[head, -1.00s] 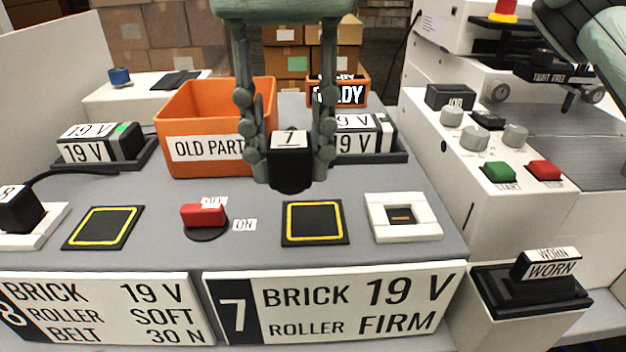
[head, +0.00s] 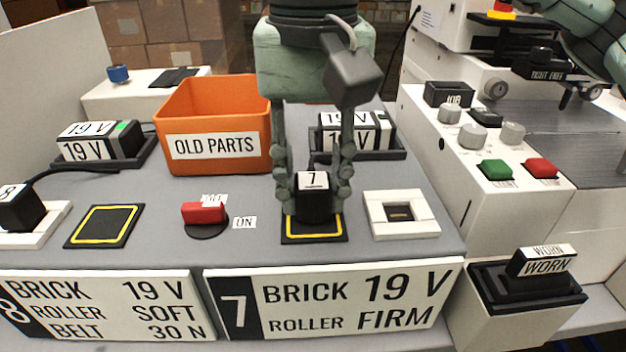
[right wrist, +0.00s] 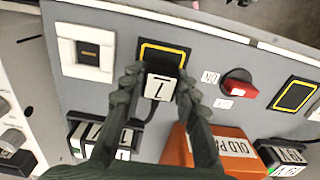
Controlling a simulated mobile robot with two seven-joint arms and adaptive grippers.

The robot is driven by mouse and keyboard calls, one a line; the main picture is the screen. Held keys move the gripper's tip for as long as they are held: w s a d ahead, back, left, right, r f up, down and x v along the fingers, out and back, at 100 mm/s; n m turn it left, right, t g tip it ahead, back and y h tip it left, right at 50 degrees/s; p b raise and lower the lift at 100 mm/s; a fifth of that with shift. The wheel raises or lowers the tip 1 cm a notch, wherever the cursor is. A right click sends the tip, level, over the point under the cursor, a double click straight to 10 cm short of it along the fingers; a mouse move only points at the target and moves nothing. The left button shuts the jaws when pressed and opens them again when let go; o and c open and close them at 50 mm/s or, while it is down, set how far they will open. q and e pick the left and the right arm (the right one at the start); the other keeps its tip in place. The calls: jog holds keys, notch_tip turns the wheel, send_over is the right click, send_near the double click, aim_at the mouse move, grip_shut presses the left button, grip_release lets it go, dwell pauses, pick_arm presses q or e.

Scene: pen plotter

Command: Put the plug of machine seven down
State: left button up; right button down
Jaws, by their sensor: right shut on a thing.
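The plug of machine seven (head: 313,207), a black block with a white top label "7", is held upright between the fingers of my right gripper (head: 313,195). It is over the yellow-bordered black pad (head: 313,239) in front of it; I cannot tell whether it touches the pad. The right wrist view also shows the plug (right wrist: 161,88) between the fingers, covering part of the pad (right wrist: 164,50). The white socket (head: 402,228) to the right is empty. My left gripper is not in view.
A red switch (head: 203,213) stands left of the pad. The orange old-parts bin (head: 213,115) and a 19 V brick (head: 355,132) are behind. Plug 8 (head: 20,208) sits at far left, beside another bare pad (head: 103,227).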

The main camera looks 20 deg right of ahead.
aim_at(314, 181)
jog(key=c, duration=1.1)
grip_release()
jog(key=shift+f, duration=0.1)
jog(key=shift+c, duration=0.2)
notch_tip(314, 181, up, 12)
